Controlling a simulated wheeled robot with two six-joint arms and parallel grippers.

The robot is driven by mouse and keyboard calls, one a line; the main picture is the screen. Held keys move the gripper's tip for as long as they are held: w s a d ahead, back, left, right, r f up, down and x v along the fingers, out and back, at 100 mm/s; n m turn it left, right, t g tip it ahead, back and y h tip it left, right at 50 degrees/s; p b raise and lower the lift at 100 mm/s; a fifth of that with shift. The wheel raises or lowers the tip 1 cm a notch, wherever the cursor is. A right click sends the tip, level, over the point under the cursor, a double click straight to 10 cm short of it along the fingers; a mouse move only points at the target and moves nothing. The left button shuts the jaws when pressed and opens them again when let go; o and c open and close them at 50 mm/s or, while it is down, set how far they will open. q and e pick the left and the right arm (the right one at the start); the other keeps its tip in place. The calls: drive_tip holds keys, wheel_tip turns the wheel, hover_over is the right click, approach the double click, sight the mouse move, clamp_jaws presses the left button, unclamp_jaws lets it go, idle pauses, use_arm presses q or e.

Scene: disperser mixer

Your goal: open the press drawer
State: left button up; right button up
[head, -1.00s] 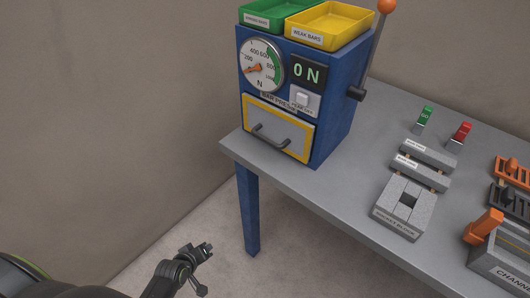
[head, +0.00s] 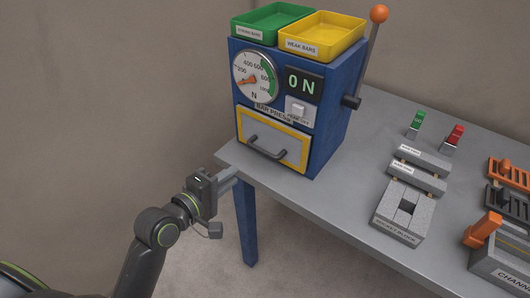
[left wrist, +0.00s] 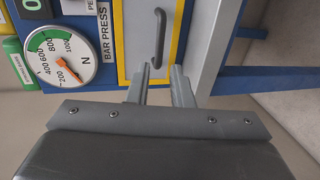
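The blue bar press (head: 318,140) stands on the grey table. Its drawer (head: 281,144) has a yellow frame, a grey front and a dark bar handle (head: 266,150), and it looks closed. My left gripper (head: 232,181) is near the table's left corner, to the left of and lower than the drawer, apart from the handle. In the left wrist view, the two fingers of my left gripper (left wrist: 159,77) are parted with nothing between them. The handle (left wrist: 161,40) lies ahead of the fingertips there. My right gripper is not in view.
A green tray (head: 272,22) and a yellow tray (head: 323,36) sit on the press. A lever with an orange knob (head: 379,13) is on its right side. The table's left corner is close to my left gripper.

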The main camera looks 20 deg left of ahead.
sight(263, 154)
use_arm(q)
drive_tip(key=x, duration=1.4)
drive_tip(key=shift+w+d+f, duration=0.1)
drive_tip(key=shift+w, duration=0.3)
drive_tip(key=shift+c, duration=0.4)
clamp_jaws()
